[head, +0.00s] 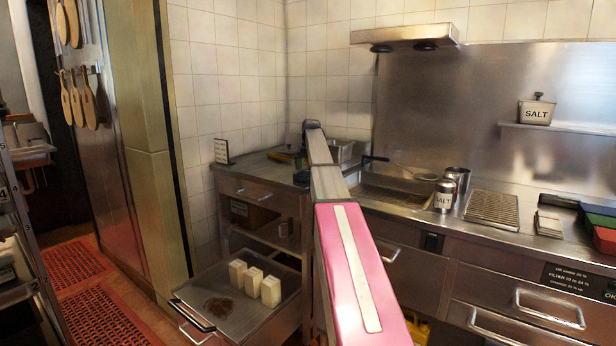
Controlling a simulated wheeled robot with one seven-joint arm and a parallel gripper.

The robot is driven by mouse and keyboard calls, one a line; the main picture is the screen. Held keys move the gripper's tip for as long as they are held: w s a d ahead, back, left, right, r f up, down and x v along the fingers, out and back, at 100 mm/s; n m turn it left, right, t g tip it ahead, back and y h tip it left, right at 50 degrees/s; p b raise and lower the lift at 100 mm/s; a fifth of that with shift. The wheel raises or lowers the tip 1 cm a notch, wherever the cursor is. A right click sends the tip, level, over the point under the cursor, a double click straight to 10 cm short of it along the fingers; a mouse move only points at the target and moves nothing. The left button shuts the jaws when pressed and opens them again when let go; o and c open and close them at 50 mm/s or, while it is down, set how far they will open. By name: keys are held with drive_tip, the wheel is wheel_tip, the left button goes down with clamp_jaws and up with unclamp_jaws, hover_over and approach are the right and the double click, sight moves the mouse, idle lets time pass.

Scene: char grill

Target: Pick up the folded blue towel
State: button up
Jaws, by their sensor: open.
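I cannot make out a folded blue towel for certain in the head view. A small dark item with a yellow part (287,154) lies at the back of the left steel counter (250,168), too small to identify. My arm, with a pink and white link, reaches up through the middle of the view. My gripper does not show; the arm's far end is dark and its fingers cannot be seen. The arm hides part of the counter and the cabinet front behind it.
An open drawer (215,318) at lower left holds several pale blocks and a brown patch. Green and red trays (590,212) are at far right. Red mats (75,275) lie on the floor.

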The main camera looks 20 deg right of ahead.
wheel_tip(320, 180, down, 2)
drive_tip(key=shift+a+f, duration=0.1)
drive_tip(key=c, duration=1)
drive_tip(key=shift+r, duration=0.75)
wheel_tip(320, 180, up, 3)
drive_tip(key=shift+r, duration=0.1)
drive_tip(key=s+a+r, duration=0.1)
drive_tip(key=a+r, duration=0.1)
drive_tip(key=a, duration=0.1)
drive_tip(key=s+a+r, duration=0.1)
drive_tip(key=a+r, duration=0.1)
drive_tip(key=a, duration=0.2)
drive_tip(key=s+a+r, duration=0.1)
drive_tip(key=a+r, duration=0.1)
drive_tip(key=a, duration=0.2)
drive_tip(key=shift+s+r, duration=0.2)
drive_tip(key=shift+s, duration=0.1)
